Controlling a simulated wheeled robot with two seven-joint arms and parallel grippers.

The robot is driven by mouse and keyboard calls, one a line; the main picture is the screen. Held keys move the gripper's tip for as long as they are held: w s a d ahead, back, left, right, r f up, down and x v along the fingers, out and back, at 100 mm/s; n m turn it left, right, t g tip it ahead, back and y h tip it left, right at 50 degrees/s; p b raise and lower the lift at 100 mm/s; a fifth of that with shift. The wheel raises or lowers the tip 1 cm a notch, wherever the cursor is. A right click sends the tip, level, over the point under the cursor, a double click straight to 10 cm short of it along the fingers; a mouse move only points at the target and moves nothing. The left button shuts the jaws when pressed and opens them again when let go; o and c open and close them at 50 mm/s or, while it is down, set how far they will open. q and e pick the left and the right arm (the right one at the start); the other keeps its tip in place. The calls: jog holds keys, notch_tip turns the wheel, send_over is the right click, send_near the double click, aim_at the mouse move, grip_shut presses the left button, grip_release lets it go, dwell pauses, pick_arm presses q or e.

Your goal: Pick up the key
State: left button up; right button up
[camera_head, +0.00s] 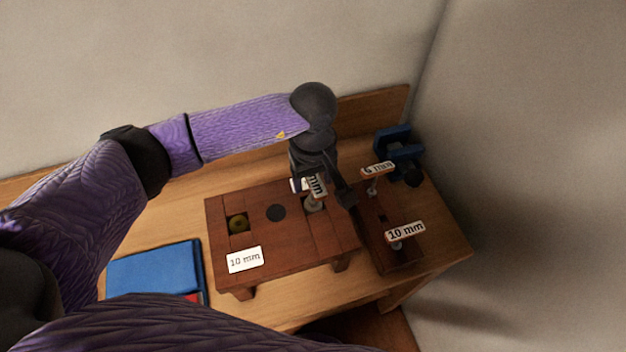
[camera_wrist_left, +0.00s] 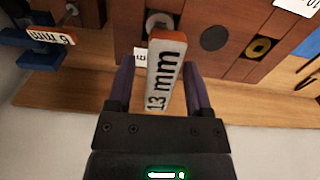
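Several hex keys with size tags stand here. The key tagged 13 mm (camera_wrist_left: 166,75) stands upright in the wooden block (camera_head: 222,216), its metal shaft showing in the head view (camera_head: 313,204). My left gripper (camera_wrist_left: 160,62) is open, with one finger on each side of the 13 mm tag. A gap shows on the tag's left side; contact on its right side is unclear. The key tagged 6 mm (camera_head: 377,169) and the key tagged 10 mm (camera_head: 405,232) stand in the narrow holder (camera_head: 390,264) to the right. My right gripper is out of view.
The block has a brass-coloured socket (camera_head: 238,223), a dark round spot (camera_head: 276,212) and a white 10 mm label (camera_head: 245,260). A blue clamp (camera_head: 397,143) is at the back right, and a blue case (camera_head: 153,270) lies at the left. Walls stand behind and right of the wooden table (camera_head: 441,235).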

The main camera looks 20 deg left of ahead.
pick_arm(q)
grip_shut()
